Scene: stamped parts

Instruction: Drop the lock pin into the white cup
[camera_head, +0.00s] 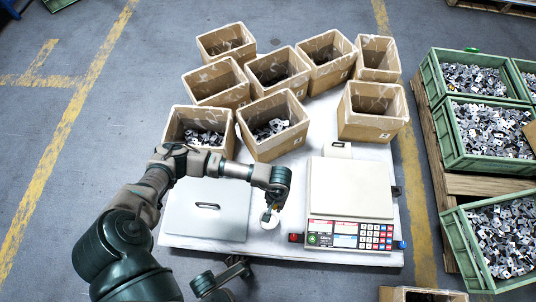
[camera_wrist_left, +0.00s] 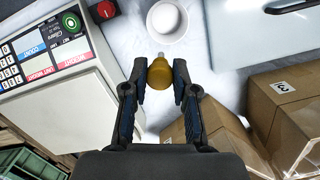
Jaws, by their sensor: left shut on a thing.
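The lock pin (camera_wrist_left: 160,74) has a yellow-brown body with a small pale tip, and sits between the fingertips of my left gripper (camera_wrist_left: 160,82) in the left wrist view. That gripper is shut on it. The white cup (camera_wrist_left: 167,20) is just beyond the pin in that view, and its open top and empty-looking inside show. In the head view my left gripper (camera_head: 273,206) is over the cup (camera_head: 268,220), between the grey lid and the scale, and partly covers it. The pin is apart from the cup in the wrist view.
A counting scale (camera_head: 350,190) stands right of the cup, with a red button (camera_head: 295,237) at its front left corner. A grey case (camera_head: 207,208) with a handle lies to the left. Several cardboard boxes (camera_head: 270,146) stand behind. Green crates (camera_head: 456,160) of metal parts are at the right.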

